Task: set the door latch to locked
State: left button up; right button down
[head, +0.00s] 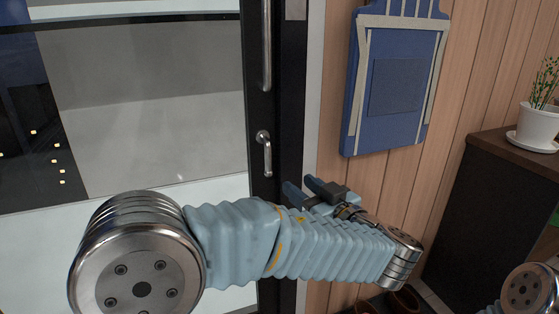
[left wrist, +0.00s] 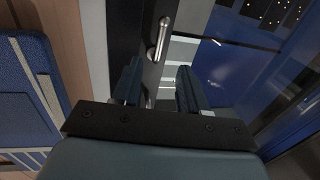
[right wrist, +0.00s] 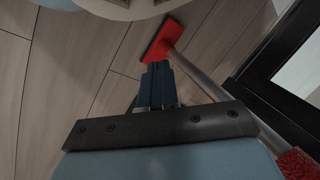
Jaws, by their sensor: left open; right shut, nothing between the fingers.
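The door latch (head: 265,152) is a small silver lever on the dark door frame, below a long vertical handle. It hangs straight down from its round pivot. My left gripper (head: 299,188) is open and empty, a little below and right of the latch and apart from it. In the left wrist view the latch (left wrist: 159,38) shows beyond the gap between the open fingers (left wrist: 158,76). No lock marking is readable. My right gripper (right wrist: 156,70) is shut and empty, low over the floor in the right wrist view; the head view does not show its fingers.
The long door handle (head: 267,45) is above the latch. A blue apron-like hanging (head: 395,85) is on the wood wall to the right. A cabinet (head: 490,205) bears a potted plant (head: 538,118). A red-headed tool (right wrist: 165,36) lies near my right gripper.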

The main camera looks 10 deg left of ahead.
aim_at(271, 164)
pick_arm(q)
jog(key=p+x, duration=0.1)
jog(key=x, duration=1.2)
jog(key=shift+a+f+p, duration=0.1)
jog(key=shift+a+p, duration=0.15)
jog(key=shift+p, duration=0.15)
jog(key=shift+c, duration=0.2)
grip_shut()
